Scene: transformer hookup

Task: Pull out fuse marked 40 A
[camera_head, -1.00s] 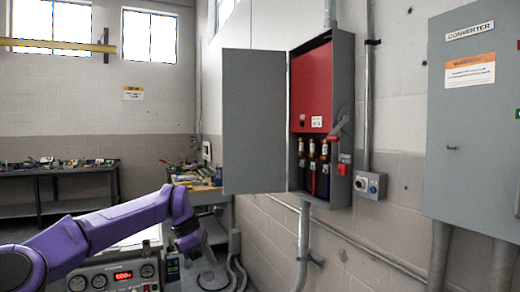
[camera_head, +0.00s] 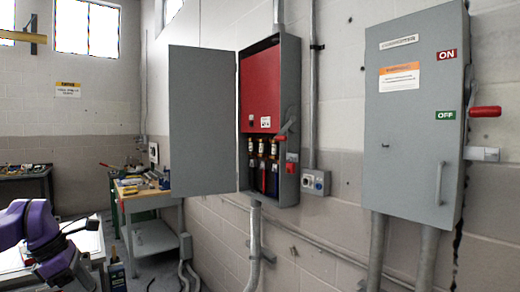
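Several fuses (camera_head: 261,147) stand in a row in the lower part of an open grey fuse box (camera_head: 289,110) on the wall. Their markings are too small to read, so I cannot tell which is 40 A. The box door (camera_head: 204,118) is swung open to the left. A red panel (camera_head: 260,88) fills the upper part, and a lever with a red end (camera_head: 281,138) is on the right side. My purple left arm is at the lower left, well away from the box; its gripper end is too unclear to read. My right gripper is out of view.
A grey converter cabinet (camera_head: 413,150) with a red handle (camera_head: 485,111) is closed on the right wall. A workbench (camera_head: 150,190) with tools stands behind my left arm. Conduits run below the boxes. The space before the fuse box is clear.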

